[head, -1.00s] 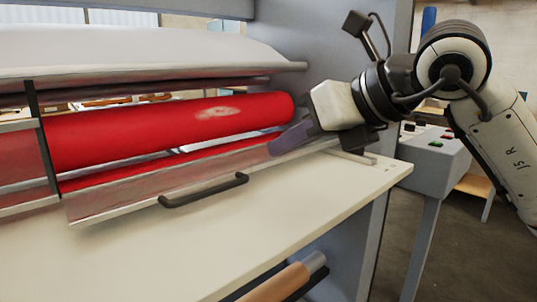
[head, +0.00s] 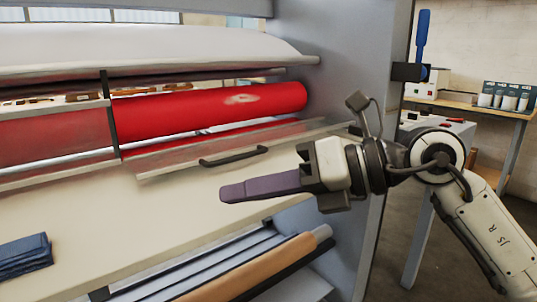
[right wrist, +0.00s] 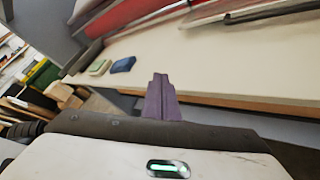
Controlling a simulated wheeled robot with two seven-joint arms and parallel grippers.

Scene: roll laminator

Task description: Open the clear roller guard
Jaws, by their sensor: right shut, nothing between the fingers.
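The clear roller guard (head: 180,158) is a see-through panel with a pale lower edge, tilted out in front of the lower part of the red roller (head: 215,100). Its black bar handle (head: 235,157) faces me. In the right wrist view a dark bar, likely the handle (right wrist: 270,11), shows at the top right. My right gripper (head: 224,192) is shut and empty, its purple fingers pointing left, in front of the guard and below its handle in the picture, apart from both. The closed fingers also show in the right wrist view (right wrist: 160,84). My left gripper is out of view.
A cream table (head: 100,215) runs before the rollers, mostly clear. A folded blue cloth (head: 24,256) lies at its left. A grey side wall (head: 350,60) bounds the machine at right. A brown roll (head: 250,270) sits below the table edge.

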